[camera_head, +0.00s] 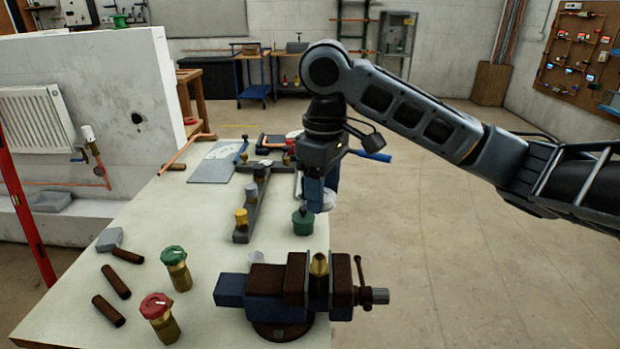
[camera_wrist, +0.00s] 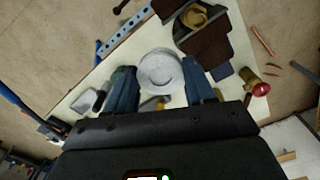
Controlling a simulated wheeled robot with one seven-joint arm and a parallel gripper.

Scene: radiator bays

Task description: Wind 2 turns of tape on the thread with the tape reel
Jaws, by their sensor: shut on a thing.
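The tape reel, a white disc, sits between the blue fingers of my gripper (camera_wrist: 160,80) in the wrist view, where its round face (camera_wrist: 158,68) shows. In the head view my gripper (camera_head: 318,195) is shut on the reel (camera_head: 329,200), held above the bench and behind the vise. The thread belongs to a brass fitting (camera_head: 319,266) standing upright in the jaws of the vise (camera_head: 262,281). The fitting also shows in the wrist view (camera_wrist: 195,16), apart from the reel. I cannot tell whether any tape is on the thread.
A green-capped pot (camera_head: 303,222) stands just behind the vise. A green-topped valve (camera_head: 176,268) and a red-topped valve (camera_head: 159,318) stand left of it. A dark rack (camera_head: 253,208) holds fittings. The floor right of the bench is clear.

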